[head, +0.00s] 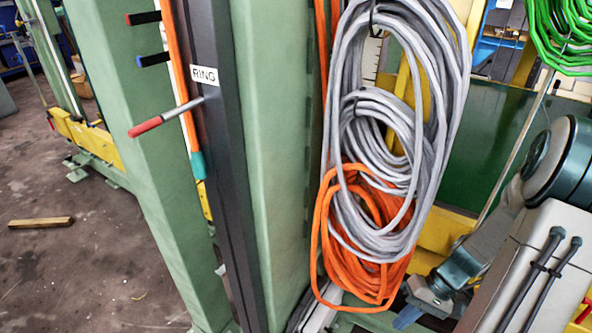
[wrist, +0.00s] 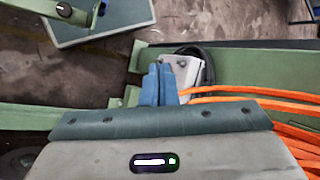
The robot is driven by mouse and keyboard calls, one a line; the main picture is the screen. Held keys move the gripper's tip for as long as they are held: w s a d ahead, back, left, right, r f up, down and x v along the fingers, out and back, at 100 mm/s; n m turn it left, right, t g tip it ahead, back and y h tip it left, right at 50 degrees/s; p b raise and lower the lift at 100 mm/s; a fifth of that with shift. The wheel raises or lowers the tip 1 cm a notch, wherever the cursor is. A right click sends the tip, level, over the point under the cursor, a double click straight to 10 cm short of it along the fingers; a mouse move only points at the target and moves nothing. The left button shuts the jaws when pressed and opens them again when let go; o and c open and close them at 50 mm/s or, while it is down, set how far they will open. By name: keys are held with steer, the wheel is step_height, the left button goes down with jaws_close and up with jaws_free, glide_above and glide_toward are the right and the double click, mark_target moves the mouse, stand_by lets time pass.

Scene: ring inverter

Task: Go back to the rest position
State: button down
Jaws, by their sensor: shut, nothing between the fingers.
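My gripper (wrist: 160,84) shows in the wrist view with its blue fingers together and nothing between them. In the head view the blue fingers (head: 407,317) are low at the bottom edge, just right of the orange cable coil (head: 365,250). My arm comes in from the right side of that view. The dark post with the RING label (head: 204,75) and a lever with a red handle (head: 147,127) stands left of the cables, well apart from my gripper.
Grey cable coils (head: 347,60) hang from a hook on the green frame (head: 268,130). Orange cables (wrist: 255,105) run close right of my fingers in the wrist view. A green hose (head: 563,35) hangs at upper right. Bare floor (head: 60,270) lies at left with a wooden bar (head: 41,222).

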steer(key=s+a+r+t+h+p, duration=0.1)
steer(key=a+r+t+h+p, duration=0.1)
steer(key=r, duration=1.1)
steer(key=a+r+t+h+p, duration=0.3)
steer(key=a+r, duration=0.4)
steer(key=r, duration=0.7)
steer(key=shift+s+n+h+p, duration=0.4)
steer(key=shift+h+p, duration=0.4)
steer(key=shift+h, duration=0.1)
